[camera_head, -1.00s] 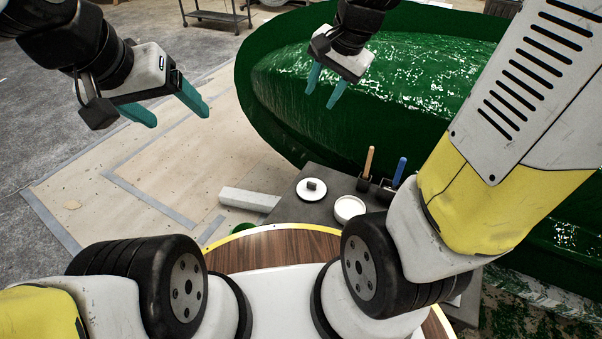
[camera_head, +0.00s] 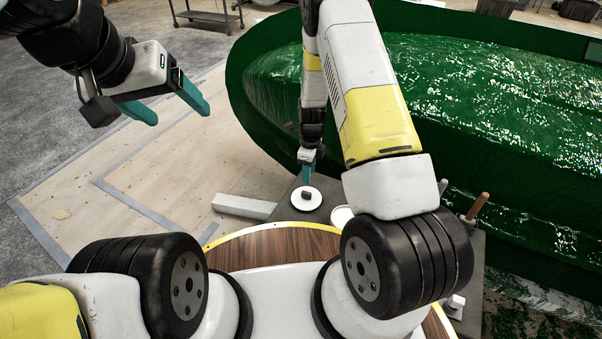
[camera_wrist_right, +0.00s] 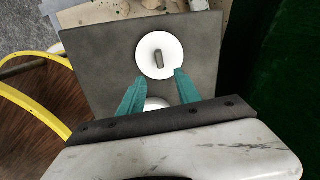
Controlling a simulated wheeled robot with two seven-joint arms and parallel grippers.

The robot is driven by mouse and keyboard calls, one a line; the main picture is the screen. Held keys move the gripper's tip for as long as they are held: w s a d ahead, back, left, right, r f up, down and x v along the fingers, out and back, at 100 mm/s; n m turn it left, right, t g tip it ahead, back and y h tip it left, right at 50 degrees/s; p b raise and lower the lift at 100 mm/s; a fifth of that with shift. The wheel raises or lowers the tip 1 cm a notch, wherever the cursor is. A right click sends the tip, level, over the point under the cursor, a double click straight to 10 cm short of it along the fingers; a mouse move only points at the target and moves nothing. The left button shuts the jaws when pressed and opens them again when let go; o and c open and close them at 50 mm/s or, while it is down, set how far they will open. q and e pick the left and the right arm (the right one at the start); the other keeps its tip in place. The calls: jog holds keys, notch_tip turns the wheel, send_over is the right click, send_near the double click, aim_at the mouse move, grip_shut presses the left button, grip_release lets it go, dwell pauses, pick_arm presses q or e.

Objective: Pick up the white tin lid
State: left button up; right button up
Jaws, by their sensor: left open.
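The white tin lid (camera_head: 299,202), a round white disc with a dark grey block-shaped knob, lies on the dark grey table top. It also shows in the right wrist view (camera_wrist_right: 149,64). My right gripper (camera_head: 307,174) is just above and behind the lid in the head view. In the right wrist view its teal fingers (camera_wrist_right: 159,80) are apart with nothing between them, and the knob is ahead of the fingertips. The open white tin (camera_head: 342,215) stands beside the lid, partly hidden by my right arm. My left gripper (camera_head: 178,110) is open and empty, high at the upper left.
The dark grey table (camera_wrist_right: 95,60) is small, with the large green hull mould (camera_head: 270,110) close behind and to the right. A wooden-handled tool (camera_head: 478,205) shows right of my arm.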

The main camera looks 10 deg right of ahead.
aim_at(307, 192)
jog(key=shift+m, duration=0.3)
jog(key=f, duration=0.9)
jog(key=shift+w+a+f, duration=0.2)
jog(key=shift+a+f, duration=0.1)
jog(key=shift+f, duration=0.05)
grip_shut()
dwell(0.7)
